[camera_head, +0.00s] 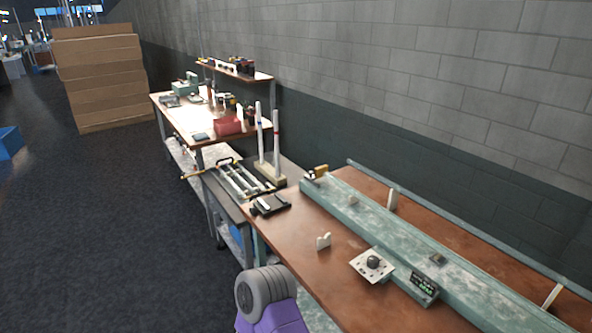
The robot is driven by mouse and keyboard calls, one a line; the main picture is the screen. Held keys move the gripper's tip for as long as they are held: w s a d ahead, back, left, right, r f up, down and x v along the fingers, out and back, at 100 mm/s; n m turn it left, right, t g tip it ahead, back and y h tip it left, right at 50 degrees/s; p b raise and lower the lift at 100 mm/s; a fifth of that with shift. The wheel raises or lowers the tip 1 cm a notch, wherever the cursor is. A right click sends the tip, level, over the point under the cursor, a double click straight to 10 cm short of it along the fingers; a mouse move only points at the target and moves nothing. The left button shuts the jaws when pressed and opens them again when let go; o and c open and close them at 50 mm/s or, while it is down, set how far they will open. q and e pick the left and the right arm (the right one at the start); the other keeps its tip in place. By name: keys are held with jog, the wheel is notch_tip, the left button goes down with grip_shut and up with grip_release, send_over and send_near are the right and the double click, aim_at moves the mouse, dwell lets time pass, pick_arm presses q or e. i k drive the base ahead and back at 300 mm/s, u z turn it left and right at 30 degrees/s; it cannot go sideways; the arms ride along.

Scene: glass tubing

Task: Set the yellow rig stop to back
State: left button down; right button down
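A small yellow-tan block with a dark part beside it, which looks like the yellow rig stop (321,170), sits at the far end of a long pale-green rig (352,209). The rig lies along a brown-topped bench. The stop is small in the picture, and I cannot tell which position it is set to. Neither of my grippers shows in the head view, so nothing is seen touching the stop.
A cart with glass tubes on a rack (240,178) stands beyond the bench. Stacked cardboard boxes (103,75) are farther back. The dark floor at left is mostly clear.

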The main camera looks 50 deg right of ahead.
aim_at(318, 171)
jog(key=i, duration=2.6)
jog(key=z, duration=3.7)
